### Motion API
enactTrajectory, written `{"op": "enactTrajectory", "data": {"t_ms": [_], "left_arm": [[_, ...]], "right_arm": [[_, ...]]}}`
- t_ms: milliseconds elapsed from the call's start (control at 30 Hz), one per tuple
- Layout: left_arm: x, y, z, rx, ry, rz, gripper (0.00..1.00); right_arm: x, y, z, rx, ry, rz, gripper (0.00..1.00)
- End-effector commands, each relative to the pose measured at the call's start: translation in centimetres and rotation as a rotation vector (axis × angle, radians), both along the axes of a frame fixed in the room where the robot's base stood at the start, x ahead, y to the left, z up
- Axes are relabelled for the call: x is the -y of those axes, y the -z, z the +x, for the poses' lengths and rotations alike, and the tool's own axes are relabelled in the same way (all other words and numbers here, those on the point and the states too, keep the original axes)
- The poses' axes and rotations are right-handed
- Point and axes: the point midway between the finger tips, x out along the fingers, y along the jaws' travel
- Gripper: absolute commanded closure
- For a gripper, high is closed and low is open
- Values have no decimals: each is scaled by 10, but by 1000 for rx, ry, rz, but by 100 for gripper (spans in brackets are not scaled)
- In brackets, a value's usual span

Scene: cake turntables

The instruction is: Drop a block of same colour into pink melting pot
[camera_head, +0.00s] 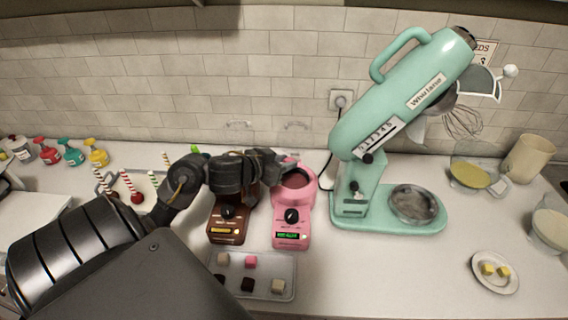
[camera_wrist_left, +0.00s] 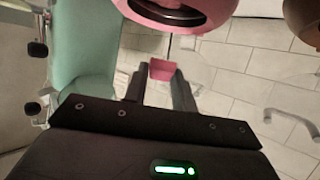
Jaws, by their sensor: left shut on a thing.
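The pink melting pot (camera_head: 292,220) stands on the counter at the middle, with its round bowl at the back and a dial and green display at the front. My left gripper (camera_head: 280,167) reaches in from the left to the left rim of this bowl. In the left wrist view it is shut on a pink block (camera_wrist_left: 162,70), held between the fingertips. The pot's pink rim (camera_wrist_left: 168,18) shows just beyond the block in that view. Another pink block (camera_head: 251,261) lies on the clear tray (camera_head: 289,262) in front. My right gripper is not in view.
A brown melting pot (camera_head: 227,223) stands left of the pink one, partly behind my arm. White and dark brown blocks share the tray. A teal mixer (camera_head: 400,95) stands to the right. A plate (camera_head: 494,287) with yellow cubes is at far right.

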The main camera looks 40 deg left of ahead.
Motion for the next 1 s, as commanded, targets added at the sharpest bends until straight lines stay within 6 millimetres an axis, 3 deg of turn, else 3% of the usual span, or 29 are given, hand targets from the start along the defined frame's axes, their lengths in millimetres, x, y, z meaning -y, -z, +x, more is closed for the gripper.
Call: {"op": "enactTrajectory", "data": {"t_ms": [233,267,433,767,1000], "left_arm": [[0,-1,0,1,0,0,95],[0,-1,0,1,0,0,70],[0,0,0,1,0,0,48],[-1,-2,-3,0,0,2,48],[-4,-16,-38,-2,0,7,48]], "right_arm": [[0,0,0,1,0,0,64],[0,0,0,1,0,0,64],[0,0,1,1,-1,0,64],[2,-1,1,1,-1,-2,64],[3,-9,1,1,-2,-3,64]]}}
